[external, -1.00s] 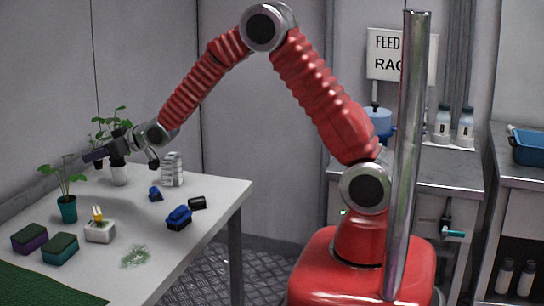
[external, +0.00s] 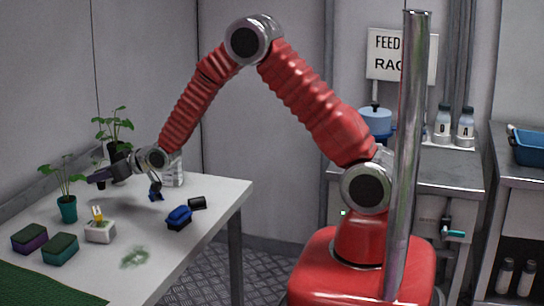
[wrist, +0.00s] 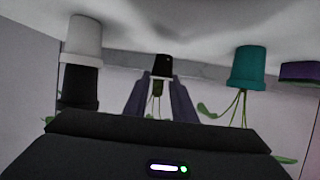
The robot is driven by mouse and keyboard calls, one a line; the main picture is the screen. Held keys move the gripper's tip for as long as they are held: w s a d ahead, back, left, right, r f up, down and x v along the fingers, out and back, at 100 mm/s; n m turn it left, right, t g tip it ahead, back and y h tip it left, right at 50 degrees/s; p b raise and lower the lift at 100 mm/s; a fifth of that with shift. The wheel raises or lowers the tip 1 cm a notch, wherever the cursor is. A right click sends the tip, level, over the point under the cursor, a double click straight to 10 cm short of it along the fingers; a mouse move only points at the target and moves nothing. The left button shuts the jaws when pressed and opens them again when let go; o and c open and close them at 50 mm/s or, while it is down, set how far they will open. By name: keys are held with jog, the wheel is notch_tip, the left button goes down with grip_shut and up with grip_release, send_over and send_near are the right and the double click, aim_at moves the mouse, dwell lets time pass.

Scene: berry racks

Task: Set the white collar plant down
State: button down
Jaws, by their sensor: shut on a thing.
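In the wrist view, which shows the table upside down at the top, the white collar plant is a small black pot (wrist: 162,64) with a white collar band. It sits between the purple fingertips of my gripper (wrist: 160,78), which is shut on it. A thin green stem shows at the collar; leaves are largely hidden. In the external view my gripper (external: 98,177) is low over the back left of the table (external: 215,205), pointing left. The held pot cannot be made out there, and I cannot tell whether its base touches the table.
A teal potted plant (external: 67,211) stands left of my gripper. A leafy plant in a black pot (external: 117,152) is close behind it, on a white base (wrist: 84,38). Blue items (external: 179,217), a white block (external: 100,232) and two sponge-like blocks (external: 60,249) lie nearer.

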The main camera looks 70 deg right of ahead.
aim_at(101, 189)
jog(key=shift+f, duration=1.8)
jog(key=shift+f, duration=0.1)
jog(key=c, duration=1.5)
grip_release()
jog(key=shift+o, duration=0.2)
jog(key=v, duration=1.2)
jog(key=shift+s, duration=0.1)
